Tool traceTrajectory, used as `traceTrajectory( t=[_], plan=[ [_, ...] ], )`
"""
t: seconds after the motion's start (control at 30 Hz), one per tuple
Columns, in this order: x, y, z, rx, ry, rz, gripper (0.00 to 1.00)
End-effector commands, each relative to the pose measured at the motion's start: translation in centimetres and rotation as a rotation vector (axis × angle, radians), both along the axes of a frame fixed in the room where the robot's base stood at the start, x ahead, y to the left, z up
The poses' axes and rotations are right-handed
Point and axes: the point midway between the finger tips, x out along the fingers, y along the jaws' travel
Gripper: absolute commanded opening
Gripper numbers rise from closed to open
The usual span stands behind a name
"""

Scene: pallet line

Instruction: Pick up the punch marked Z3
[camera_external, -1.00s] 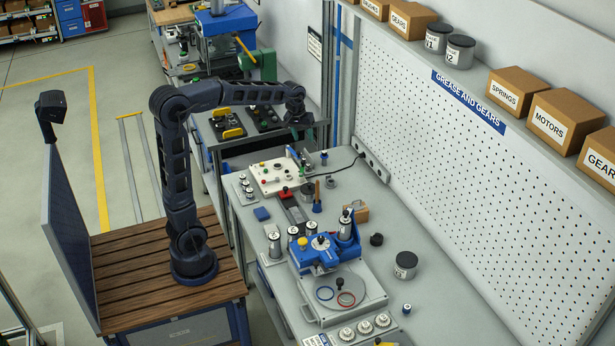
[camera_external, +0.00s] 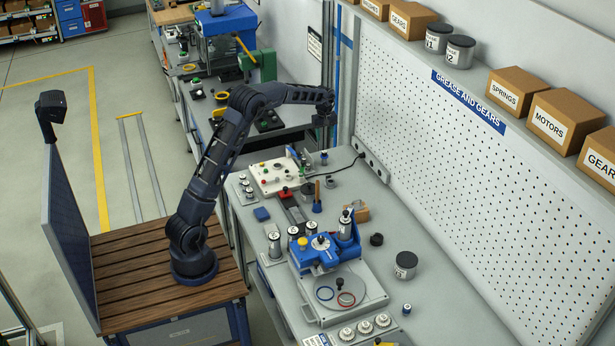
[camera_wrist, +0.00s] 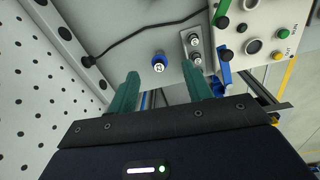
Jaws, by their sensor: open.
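A small upright blue cylinder (camera_external: 323,158) stands alone at the far end of the grey bench. In the wrist view it shows from above as a blue piece (camera_wrist: 159,62) with a pale, marked top. The mark is too small for me to read, so I cannot confirm that it is Z3. My gripper (camera_external: 322,121) is above that far end. Its two green fingers (camera_wrist: 160,76) are spread and empty, with the blue piece in the gap between their tips in the picture. A similar small piece (camera_external: 407,308) stands at the near right of the bench.
A white control box (camera_external: 272,179) is left of the blue cylinder, with a blue clamp (camera_wrist: 224,75) and a small plate with two metal posts (camera_wrist: 195,40) beside it. A black cable (camera_wrist: 135,32) runs behind. The pegboard (camera_external: 450,140) borders the bench.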

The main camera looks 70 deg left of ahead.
Motion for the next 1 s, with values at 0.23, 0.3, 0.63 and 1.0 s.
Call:
traceTrajectory(
  t=[0.23,0.3,0.63,1.0],
  plan=[
    [2.0,4.3,-5.4,-0.008,0.032,0.118,0.5],
    [2.3,4.8,-6.1,-0.008,0.037,0.135,0.5],
    [2.4,5.4,-8.7,-0.01,0.043,0.151,0.5],
    [2.5,5.3,-12.5,-0.009,0.04,0.15,0.5]
  ],
)
